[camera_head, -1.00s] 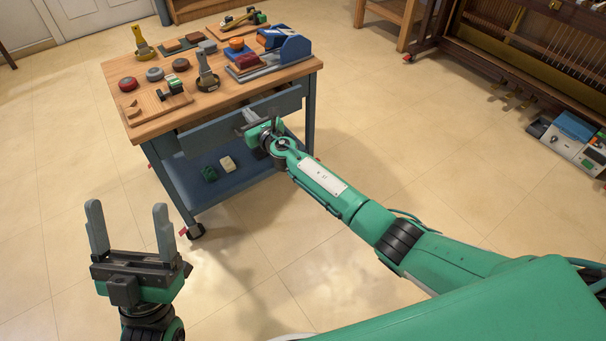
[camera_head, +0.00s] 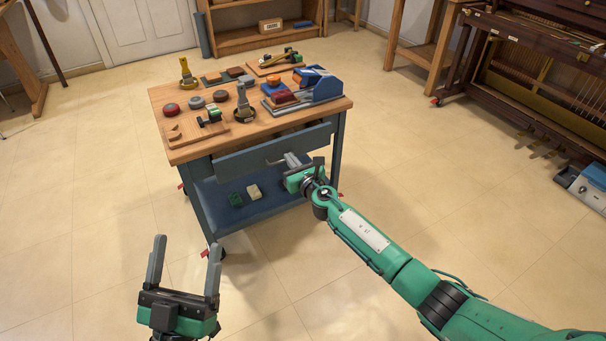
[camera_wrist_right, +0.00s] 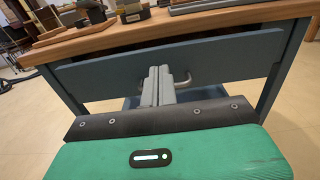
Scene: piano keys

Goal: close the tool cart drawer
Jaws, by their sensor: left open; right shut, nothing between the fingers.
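The tool cart (camera_head: 165,157) has a wooden top and a blue-grey drawer (camera_head: 240,163) under it. The drawer stands slightly out, with a dark gap above its front in the right wrist view (camera_wrist_right: 215,58). A metal bar handle (camera_wrist_right: 187,80) is on its front. My right gripper (camera_head: 288,160) is shut and empty at the drawer front. In the right wrist view its fingertips (camera_wrist_right: 160,72) overlap the handle's middle; whether they touch the front I cannot tell. My left gripper (camera_head: 187,265) is open and empty, in front of the cart, away from it.
Brushes, round tins, blocks and a blue tool (camera_head: 318,85) lie on the cart top. An opened piano (camera_head: 535,80) stands at right.

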